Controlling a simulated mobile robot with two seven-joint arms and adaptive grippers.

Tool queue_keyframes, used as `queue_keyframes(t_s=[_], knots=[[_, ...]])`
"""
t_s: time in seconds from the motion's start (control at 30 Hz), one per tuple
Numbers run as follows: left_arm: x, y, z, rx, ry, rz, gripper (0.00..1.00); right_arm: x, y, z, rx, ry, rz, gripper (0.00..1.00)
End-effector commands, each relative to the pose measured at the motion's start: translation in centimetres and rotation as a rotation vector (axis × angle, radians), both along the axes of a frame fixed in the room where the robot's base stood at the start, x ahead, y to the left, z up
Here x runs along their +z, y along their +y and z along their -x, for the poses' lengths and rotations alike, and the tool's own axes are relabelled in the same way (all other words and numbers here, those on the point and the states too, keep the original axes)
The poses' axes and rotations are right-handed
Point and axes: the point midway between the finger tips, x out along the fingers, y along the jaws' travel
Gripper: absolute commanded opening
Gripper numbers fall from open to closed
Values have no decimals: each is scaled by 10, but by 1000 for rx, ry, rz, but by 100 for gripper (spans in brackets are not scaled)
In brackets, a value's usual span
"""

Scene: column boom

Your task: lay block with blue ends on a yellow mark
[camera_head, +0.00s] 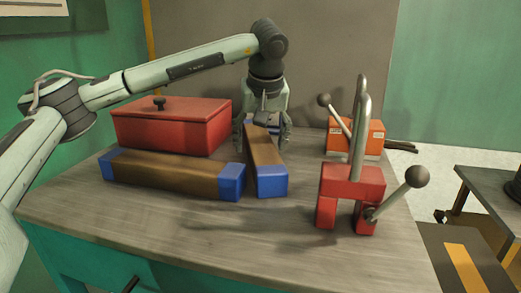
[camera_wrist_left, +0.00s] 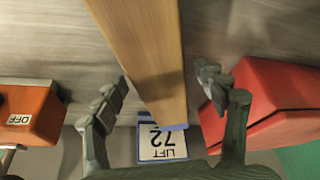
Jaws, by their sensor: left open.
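Two long brown blocks with blue ends lie on the grey worktable. One block (camera_head: 175,176) lies crosswise in front of the red box. The other block (camera_head: 264,158) points toward the front and also shows in the left wrist view (camera_wrist_left: 143,48). My left gripper (camera_head: 263,140) hangs over the far part of this second block. Its fingers (camera_wrist_left: 160,82) are open, one on each side of the block; I see no clear contact. A yellow mark (camera_head: 465,268) is a stripe on a dark surface at the lower right. My right gripper is not in view.
A red lidded box (camera_head: 172,130) stands left of the gripper. A "LIFT 72" card (camera_wrist_left: 162,145) is near the block's far end.

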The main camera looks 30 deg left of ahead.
Motion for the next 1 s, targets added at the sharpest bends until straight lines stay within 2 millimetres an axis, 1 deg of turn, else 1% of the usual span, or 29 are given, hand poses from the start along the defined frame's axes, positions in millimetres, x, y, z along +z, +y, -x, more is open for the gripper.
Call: queue_keyframes(t_s=[0.1,0.27,0.3,0.67,0.87,0.9,1.0], knots=[[-6,2,-2,0,0,0,72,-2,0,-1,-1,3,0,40],[-6,2,-2,1,0,0,72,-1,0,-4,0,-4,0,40],[-6,2,-2,1,0,0,71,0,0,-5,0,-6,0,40],[-5,1,-2,1,0,0,26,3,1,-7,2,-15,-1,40],[-5,1,-2,1,0,0,2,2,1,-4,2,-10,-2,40],[-4,1,-2,1,-3,1,0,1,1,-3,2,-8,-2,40],[-4,1,-2,1,-3,1,0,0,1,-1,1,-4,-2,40]])
